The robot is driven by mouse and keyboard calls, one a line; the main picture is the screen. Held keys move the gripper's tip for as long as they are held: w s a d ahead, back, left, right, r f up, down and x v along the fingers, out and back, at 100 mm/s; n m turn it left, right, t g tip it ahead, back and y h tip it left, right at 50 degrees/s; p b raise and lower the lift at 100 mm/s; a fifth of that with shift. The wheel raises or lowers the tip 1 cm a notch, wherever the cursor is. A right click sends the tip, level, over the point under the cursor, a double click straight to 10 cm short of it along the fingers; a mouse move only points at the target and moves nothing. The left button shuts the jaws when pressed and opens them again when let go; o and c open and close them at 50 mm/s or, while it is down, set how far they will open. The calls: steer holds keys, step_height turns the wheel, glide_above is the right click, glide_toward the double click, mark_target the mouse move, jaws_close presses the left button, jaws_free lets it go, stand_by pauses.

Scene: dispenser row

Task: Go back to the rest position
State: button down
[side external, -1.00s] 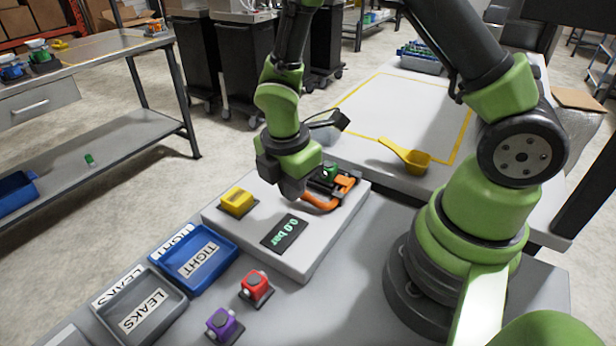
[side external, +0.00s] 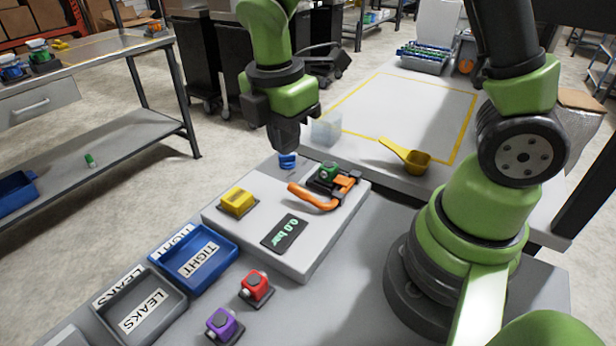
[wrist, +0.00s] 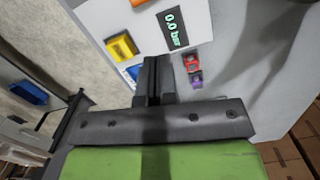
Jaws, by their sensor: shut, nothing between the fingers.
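My gripper (side external: 284,138) is raised above the back left part of the grey test platform (side external: 310,260) in the side external view. Its fingers are together and hold nothing. In the wrist view the shut fingers (wrist: 154,68) point toward the platform and the trays. An orange-handled clamp (side external: 322,194) with a green piece (side external: 329,170) in it sits on the platform, apart from my gripper. A yellow block (side external: 238,201) and a display reading 0.0 bar (side external: 285,233) are on the platform too.
A blue TIGHT tray (side external: 193,258) and a grey LEAKS tray (side external: 141,305) lie at the front left. A red block (side external: 255,286) and a purple block (side external: 222,323) stand beside them. A yellow scoop (side external: 412,160) and a clear box (side external: 326,128) are on the back table.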

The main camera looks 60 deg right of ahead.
steer(key=shift+r, duration=0.1)
steer(key=s+r+m+t+y, duration=0.3)
steer(key=s+r+m+t, duration=0.4)
steer(key=s+r+m, duration=0.5)
steer(key=r+m, duration=0.1)
steer(key=m, duration=0.7)
steer(key=shift+d+r, duration=0.15)
stand_by(0.8)
